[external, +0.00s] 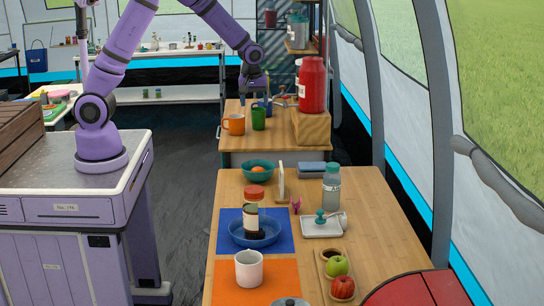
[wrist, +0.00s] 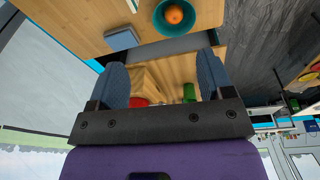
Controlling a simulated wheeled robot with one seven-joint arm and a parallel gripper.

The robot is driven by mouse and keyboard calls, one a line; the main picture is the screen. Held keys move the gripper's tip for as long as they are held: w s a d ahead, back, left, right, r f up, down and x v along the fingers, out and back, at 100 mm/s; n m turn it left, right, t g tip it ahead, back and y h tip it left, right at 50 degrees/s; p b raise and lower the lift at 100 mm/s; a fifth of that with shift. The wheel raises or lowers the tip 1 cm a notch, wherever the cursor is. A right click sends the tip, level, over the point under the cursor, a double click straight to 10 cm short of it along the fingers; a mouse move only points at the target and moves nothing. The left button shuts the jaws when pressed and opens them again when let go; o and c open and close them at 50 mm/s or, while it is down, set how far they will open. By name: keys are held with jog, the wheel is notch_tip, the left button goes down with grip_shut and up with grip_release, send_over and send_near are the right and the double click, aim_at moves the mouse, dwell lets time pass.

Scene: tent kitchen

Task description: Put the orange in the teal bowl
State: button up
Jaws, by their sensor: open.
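The orange (external: 258,168) sits inside the teal bowl (external: 246,175) at the far end of the near wooden table. In the wrist view the orange (wrist: 174,15) also shows inside the teal bowl (wrist: 159,22), near the top edge. My gripper (external: 254,100) is raised above the back counter, beyond the bowl and apart from it. In the wrist view my gripper (wrist: 165,72) has its two blue fingers wide apart with nothing held between them.
An orange mug (external: 234,124), a green cup (external: 258,118) and a red dispenser (external: 312,86) stand on the back counter below and beside my gripper. A bottle (external: 331,186), a jar on a blue plate (external: 268,237) and a white mug (external: 249,268) stand on the near table.

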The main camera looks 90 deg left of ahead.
jog(key=s+d+r+m+t+h, duration=0.1)
jog(key=s+d+r+m, duration=0.4)
jog(key=r, duration=0.6)
jog(key=s+d+r+m+t, duration=0.1)
jog(key=s+d+r+m, duration=0.2)
jog(key=s, duration=0.6)
jog(key=s+d+r+m+t, duration=0.1)
jog(key=s+d+r+m, duration=0.2)
jog(key=s+d, duration=0.3)
jog(key=s+d+r+m+t, duration=0.1)
jog(key=s+d+r+m, duration=0.3)
jog(key=s, duration=0.8)
jog(key=shift+s+d+m+h, duration=0.3)
jog(key=shift+s+m, duration=0.1)
jog(key=shift+m, duration=0.3)
